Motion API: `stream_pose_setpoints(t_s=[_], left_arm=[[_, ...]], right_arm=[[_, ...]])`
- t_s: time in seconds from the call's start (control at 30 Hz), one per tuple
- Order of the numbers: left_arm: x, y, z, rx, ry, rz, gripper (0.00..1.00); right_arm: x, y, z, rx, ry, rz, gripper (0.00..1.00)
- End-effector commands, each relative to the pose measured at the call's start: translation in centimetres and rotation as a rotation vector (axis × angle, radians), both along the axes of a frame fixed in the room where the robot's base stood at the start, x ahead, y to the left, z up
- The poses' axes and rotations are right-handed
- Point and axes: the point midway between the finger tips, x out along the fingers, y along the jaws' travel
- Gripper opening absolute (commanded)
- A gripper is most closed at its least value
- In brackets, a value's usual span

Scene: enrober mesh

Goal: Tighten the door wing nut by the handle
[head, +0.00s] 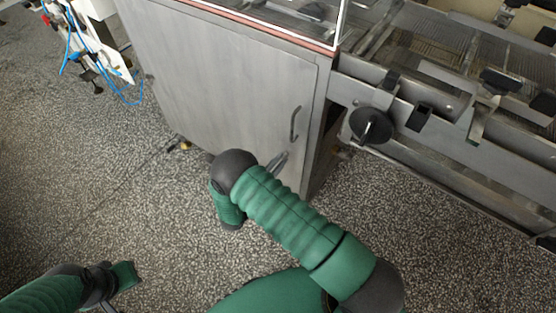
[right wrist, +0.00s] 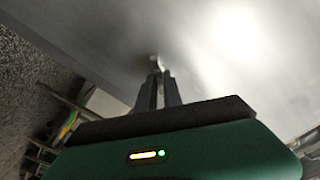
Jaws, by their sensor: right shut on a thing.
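The grey metal cabinet door (head: 225,75) has a dark bar handle (head: 295,124) near its right edge. My right gripper (head: 279,161) is at the door's lower right, below the handle. In the right wrist view its two fingers (right wrist: 157,76) are close together, shut on a small pale piece, the wing nut (right wrist: 154,62), at the door face (right wrist: 110,35). Most of the nut is hidden by the fingertips, and in the head view I cannot make it out. My left arm shows at the lower left, around its wrist (head: 100,284); its fingers are not clear.
A conveyor frame (head: 430,90) with a round black knob (head: 371,125) stands right of the cabinet. White equipment with blue hoses (head: 85,55) is at the upper left. The speckled floor (head: 120,190) is open in front of the door.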

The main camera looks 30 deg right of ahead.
Motion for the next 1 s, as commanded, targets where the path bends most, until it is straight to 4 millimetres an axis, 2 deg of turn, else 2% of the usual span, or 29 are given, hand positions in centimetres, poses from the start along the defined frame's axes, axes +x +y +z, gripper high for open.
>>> stream_pose_setpoints(t_s=[0.03, 0.6, 1.0], left_arm=[[0.0, 0.0, 0.2, 0.000, 0.000, 0.000, 0.00], [0.0, 0.0, 0.9, 0.000, 0.000, 0.000, 0.00], [0.0, 0.0, 1.2, 0.000, 0.000, 0.000, 0.00]], right_arm=[[0.3, -0.5, 0.4, 0.011, -0.051, -0.001, 0.00], [0.1, -0.6, 0.1, 0.216, -0.545, 0.001, 0.00], [0.1, -0.5, -0.1, 0.319, -0.797, 0.004, 0.00]])
